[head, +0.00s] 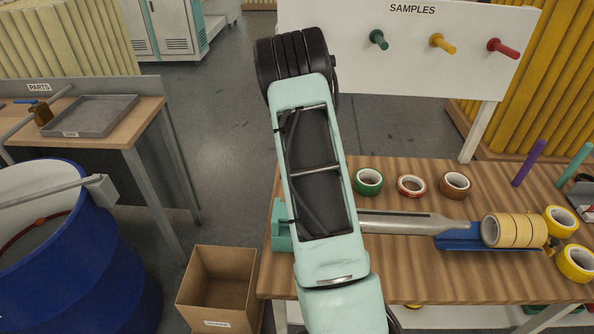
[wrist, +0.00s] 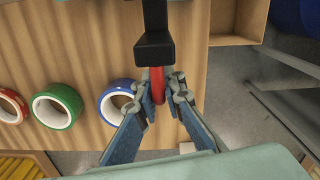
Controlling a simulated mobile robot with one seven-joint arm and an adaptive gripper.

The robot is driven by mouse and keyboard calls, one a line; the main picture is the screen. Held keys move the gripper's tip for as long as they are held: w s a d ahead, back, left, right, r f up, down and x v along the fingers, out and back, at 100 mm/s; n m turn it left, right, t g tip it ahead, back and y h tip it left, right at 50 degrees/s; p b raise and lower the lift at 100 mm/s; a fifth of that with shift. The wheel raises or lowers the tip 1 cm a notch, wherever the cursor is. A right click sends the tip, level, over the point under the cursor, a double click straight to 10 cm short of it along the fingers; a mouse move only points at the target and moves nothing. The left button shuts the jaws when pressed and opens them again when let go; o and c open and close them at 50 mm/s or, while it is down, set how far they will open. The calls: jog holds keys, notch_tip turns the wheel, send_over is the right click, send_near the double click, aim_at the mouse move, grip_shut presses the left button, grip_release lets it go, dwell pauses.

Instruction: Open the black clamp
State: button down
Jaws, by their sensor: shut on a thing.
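The black clamp (wrist: 153,48) shows at the top middle of the wrist view, above the wooden table. A red handle (wrist: 158,75) extends from it toward my gripper (wrist: 163,90). My gripper's two blue-grey fingers are closed around this red handle, one on each side. Part of the handle is hidden between the fingers. In the head view my own arm covers the clamp and my gripper. I cannot tell how far the clamp is open.
The wooden table (head: 400,285) bears tape rolls, including a green roll (head: 368,181) and a blue roll (wrist: 118,101). A metal shaft (head: 405,222) runs to tan rolls (head: 513,230). A cardboard box (head: 218,285) stands left of the table, beside a blue barrel (head: 100,270).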

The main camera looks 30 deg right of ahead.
jog(key=c, duration=2)
grip_release()
jog(key=shift+c, duration=0.2)
notch_tip(320, 180, up, 12)
jog(key=shift+w, duration=0.1)
